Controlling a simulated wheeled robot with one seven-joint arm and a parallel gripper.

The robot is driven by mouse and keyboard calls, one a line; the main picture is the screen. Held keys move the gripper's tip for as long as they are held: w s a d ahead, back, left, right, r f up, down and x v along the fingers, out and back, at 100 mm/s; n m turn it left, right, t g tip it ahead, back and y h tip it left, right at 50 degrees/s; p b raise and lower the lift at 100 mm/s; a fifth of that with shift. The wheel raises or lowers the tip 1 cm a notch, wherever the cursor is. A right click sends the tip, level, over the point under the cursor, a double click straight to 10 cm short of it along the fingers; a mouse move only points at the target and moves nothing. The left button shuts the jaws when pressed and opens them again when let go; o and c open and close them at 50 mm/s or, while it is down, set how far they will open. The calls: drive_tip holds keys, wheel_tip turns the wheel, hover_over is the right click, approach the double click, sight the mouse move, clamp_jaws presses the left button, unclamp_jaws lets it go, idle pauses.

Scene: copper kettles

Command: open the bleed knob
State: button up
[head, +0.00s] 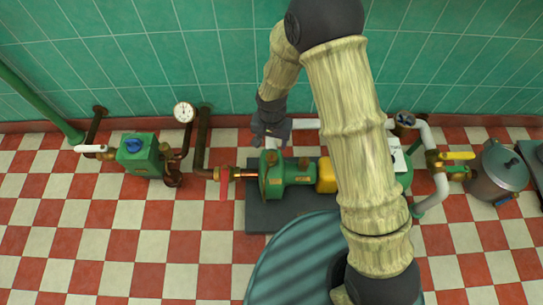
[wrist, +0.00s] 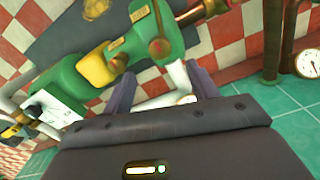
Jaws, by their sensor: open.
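A green pump (head: 290,172) stands on a dark plinth in the middle of the head view. A small round brown knob (wrist: 160,48) shows on its green casing in the wrist view; it may be the bleed knob, but I cannot tell for certain. My gripper (head: 271,136) is behind and above the pump's left end. In the wrist view my gripper (wrist: 163,88) is open, its two dark fingers apart, with the knob beyond the fingertips and apart from them. A white pipe (wrist: 165,102) shows between the fingers. My arm hides part of the pump's right side.
A green box with a blue knob (head: 134,142) stands at left, with a gauge (head: 184,111) beside it. The checkered floor at front left is clear.

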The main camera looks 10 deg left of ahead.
sight(272, 156)
wheel_tip(272, 156, down, 9)
drive_tip(key=b, duration=0.3)
drive_tip(key=shift+r+b, duration=0.1)
drive_tip(key=shift+b, duration=0.25)
drive_tip(key=c, duration=1)
